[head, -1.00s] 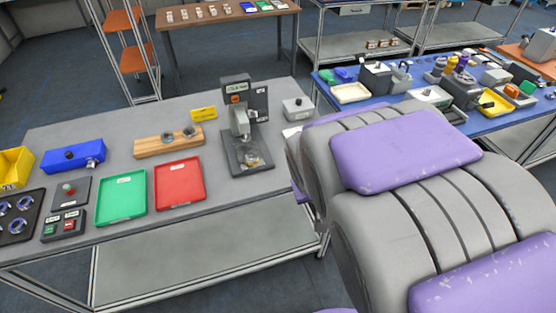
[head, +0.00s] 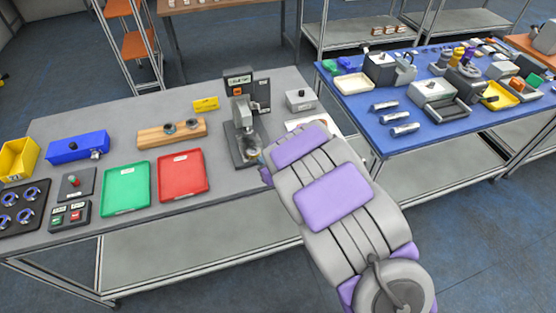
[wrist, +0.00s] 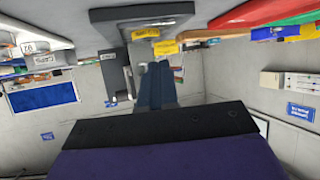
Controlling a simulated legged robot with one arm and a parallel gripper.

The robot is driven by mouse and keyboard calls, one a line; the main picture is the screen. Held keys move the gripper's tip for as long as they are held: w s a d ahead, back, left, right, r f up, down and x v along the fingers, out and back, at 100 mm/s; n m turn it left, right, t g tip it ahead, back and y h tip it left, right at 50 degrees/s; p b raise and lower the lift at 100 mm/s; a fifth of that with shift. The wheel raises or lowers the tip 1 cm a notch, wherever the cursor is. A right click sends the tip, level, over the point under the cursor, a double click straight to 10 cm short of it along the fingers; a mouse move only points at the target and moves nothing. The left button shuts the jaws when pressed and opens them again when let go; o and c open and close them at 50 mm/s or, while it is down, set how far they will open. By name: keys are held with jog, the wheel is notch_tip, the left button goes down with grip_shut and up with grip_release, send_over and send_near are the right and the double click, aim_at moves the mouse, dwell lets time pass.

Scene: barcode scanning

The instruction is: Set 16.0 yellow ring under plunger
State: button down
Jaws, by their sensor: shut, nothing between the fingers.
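The plunger device (head: 240,112) is a dark upright stand with a display on top and a light grey plunger head. A small yellowish round piece (head: 252,153) shows low on its base, under the head; I cannot tell whether it is the 16.0 ring. My gripper is at the end of my purple and grey arm, beside the device's base at its right front; its fingertips are mostly hidden in the head view. In the wrist view, my gripper (wrist: 157,82) has its two blue-grey fingers together with nothing between them.
A wooden block (head: 172,134) with two round metal pieces stands left of the device. A red tray (head: 183,176) and a green tray (head: 126,189) lie at front left. A grey box (head: 300,99) stands right of the device. A blue table (head: 430,135) holds several tools.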

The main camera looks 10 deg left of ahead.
aim_at(254, 155)
jog(key=shift+w+a+f+b, duration=0.6)
jog(key=shift+w+f, duration=0.1)
jog(key=shift+f, duration=0.15)
jog(key=shift+w+a+f+b, duration=0.55)
jog(key=shift+w+f, duration=0.1)
jog(key=shift+f, duration=0.25)
jog(key=shift+w+a+f+b, duration=0.5)
jog(key=shift+w+f+b, duration=0.15)
jog(key=shift+f, duration=0.2)
jog(key=shift+w+a+p, duration=0.15)
jog(key=shift+w+p, duration=0.2)
jog(key=shift+w+r+y, duration=0.1)
jog(key=shift+r+y, duration=0.05)
jog(key=shift+y, duration=0.15)
